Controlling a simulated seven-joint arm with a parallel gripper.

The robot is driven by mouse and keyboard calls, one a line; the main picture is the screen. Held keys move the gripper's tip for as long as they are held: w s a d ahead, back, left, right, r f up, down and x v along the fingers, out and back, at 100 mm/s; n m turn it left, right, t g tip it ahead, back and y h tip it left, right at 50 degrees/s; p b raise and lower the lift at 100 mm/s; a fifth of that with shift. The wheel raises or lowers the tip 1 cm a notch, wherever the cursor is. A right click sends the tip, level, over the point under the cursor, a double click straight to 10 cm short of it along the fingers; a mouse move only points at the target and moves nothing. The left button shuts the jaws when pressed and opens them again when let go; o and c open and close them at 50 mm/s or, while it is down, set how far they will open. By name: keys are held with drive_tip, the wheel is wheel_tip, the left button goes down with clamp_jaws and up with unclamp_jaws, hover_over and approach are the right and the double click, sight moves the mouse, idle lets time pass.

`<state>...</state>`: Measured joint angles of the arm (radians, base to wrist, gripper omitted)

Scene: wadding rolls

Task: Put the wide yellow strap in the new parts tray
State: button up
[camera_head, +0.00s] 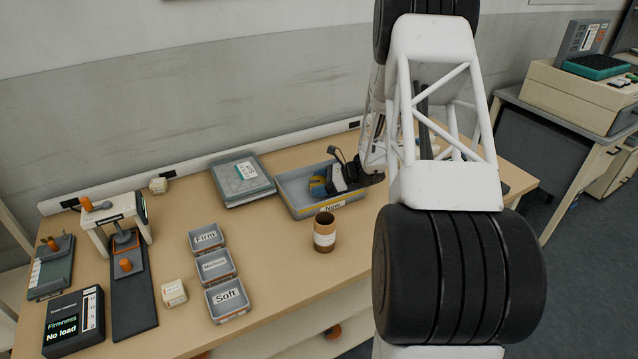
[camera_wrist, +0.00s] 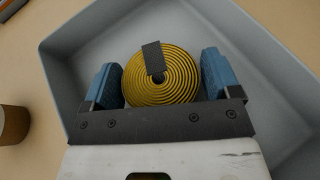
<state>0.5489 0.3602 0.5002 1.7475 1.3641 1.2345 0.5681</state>
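The wide yellow strap (camera_wrist: 162,92) is a coiled roll with a dark tab across its upper part. In the wrist view the grey new parts tray (camera_wrist: 262,35) surrounds the roll and fingers. In the head view my gripper (camera_head: 322,187) is down at the tray labelled New (camera_head: 287,190), inside its outline. The roll is mostly hidden there by my gripper, and I cannot tell whether it touches the tray floor.
A brown cup (camera_head: 325,236) stands in front of the tray. A grey lidded case (camera_head: 241,178) is to its left. Three small bins, Firm (camera_head: 206,238), a middle one (camera_head: 214,265) and Soft (camera_head: 227,297), stand further left. A firmness tester (camera_head: 117,228) is beyond them.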

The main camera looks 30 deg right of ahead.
sight(322, 181)
drive_tip(key=shift+o, duration=0.9)
drive_tip(key=shift+r, duration=0.2)
drive_tip(key=shift+s+d+r, duration=0.2)
drive_tip(key=shift+s+d, duration=0.15)
drive_tip(key=shift+d, duration=0.15)
drive_tip(key=shift+v, duration=1)
wheel_tip(322, 181, up, 6)
drive_tip(key=shift+w+a+f, duration=0.1)
drive_tip(key=shift+r, duration=0.55)
